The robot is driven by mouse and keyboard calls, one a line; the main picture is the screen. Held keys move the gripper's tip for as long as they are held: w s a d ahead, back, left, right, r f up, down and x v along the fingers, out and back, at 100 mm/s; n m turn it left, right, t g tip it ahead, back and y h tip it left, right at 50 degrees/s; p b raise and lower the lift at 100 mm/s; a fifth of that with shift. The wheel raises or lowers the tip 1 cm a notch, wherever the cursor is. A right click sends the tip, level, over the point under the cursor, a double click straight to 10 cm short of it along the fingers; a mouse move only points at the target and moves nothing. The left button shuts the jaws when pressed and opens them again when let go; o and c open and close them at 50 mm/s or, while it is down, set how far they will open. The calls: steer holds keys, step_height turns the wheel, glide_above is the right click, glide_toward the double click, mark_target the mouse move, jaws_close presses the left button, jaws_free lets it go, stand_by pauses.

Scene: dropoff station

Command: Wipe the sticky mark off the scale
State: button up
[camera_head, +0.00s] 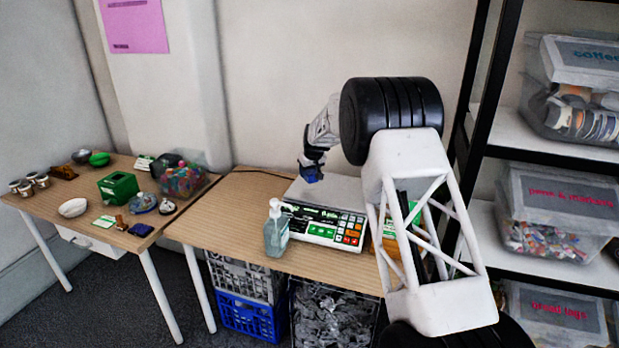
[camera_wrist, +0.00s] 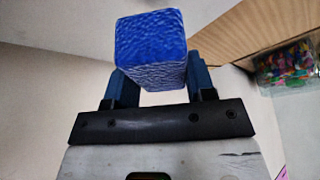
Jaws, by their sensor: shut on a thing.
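The scale (camera_head: 325,226) stands on the right-hand table, its keypad and display panel facing the front and its pale plate behind. My gripper (camera_head: 312,160) is over the left part of the plate, shut on a blue block (camera_head: 311,175), which looks like a sponge. In the wrist view the blue block (camera_wrist: 150,45) sits between the two blue fingers of my gripper (camera_wrist: 155,85). I cannot tell whether the block touches the plate. I can make out no sticky mark in either view; my arm hides the right part of the plate.
A spray or pump bottle (camera_head: 276,230) stands close at the scale's front left corner. An orange-and-green item (camera_head: 393,240) is partly behind my arm. The left table (camera_head: 100,235) holds bowls, jars and a tub (camera_head: 182,178). A black-framed shelf (camera_head: 520,135) with clear boxes is at right.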

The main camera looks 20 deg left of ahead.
steer(key=shift+r, duration=1.4)
